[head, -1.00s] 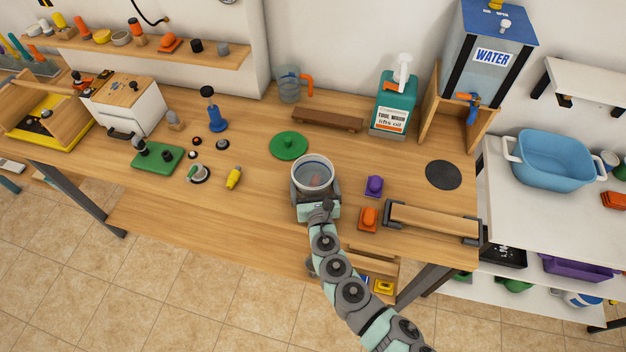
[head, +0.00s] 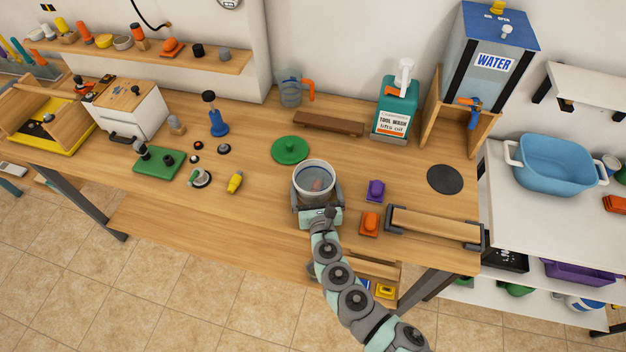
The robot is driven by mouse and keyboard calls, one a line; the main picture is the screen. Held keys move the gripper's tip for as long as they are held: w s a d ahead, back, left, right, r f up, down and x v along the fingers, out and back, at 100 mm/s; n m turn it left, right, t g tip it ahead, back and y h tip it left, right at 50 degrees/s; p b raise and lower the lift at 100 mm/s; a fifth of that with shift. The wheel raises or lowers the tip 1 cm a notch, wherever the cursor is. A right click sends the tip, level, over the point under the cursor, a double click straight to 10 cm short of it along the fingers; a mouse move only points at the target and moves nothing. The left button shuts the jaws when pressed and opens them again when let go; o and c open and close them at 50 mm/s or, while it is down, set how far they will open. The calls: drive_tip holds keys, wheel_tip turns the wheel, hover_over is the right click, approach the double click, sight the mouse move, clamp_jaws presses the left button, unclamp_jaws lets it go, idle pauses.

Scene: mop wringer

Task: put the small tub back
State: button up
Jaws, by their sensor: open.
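A small round tub (head: 314,170) with a white rim stands upright on the wooden bench, near its front edge. Something reddish shows inside it. My gripper (head: 317,190) is at the tub's near side, open, with one finger at the left and one at the right of its wall. A thin gap to the fingers is hard to judge from this angle. The tub's lower front is hidden by my gripper. A green round lid-like disc (head: 290,150) lies behind and left of the tub. A black round mat (head: 445,179) lies bare to the right.
A purple block (head: 376,190) and an orange block (head: 369,223) sit right of the tub. A teal soap bottle (head: 395,108), wooden block (head: 328,122) and clear jug (head: 290,90) stand behind. A large blue basin (head: 556,162) is on the right shelf.

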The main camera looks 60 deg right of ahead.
drive_tip(key=v, duration=1.1)
drive_tip(key=shift+a+r, duration=0.15)
drive_tip(key=shift+a, duration=0.05)
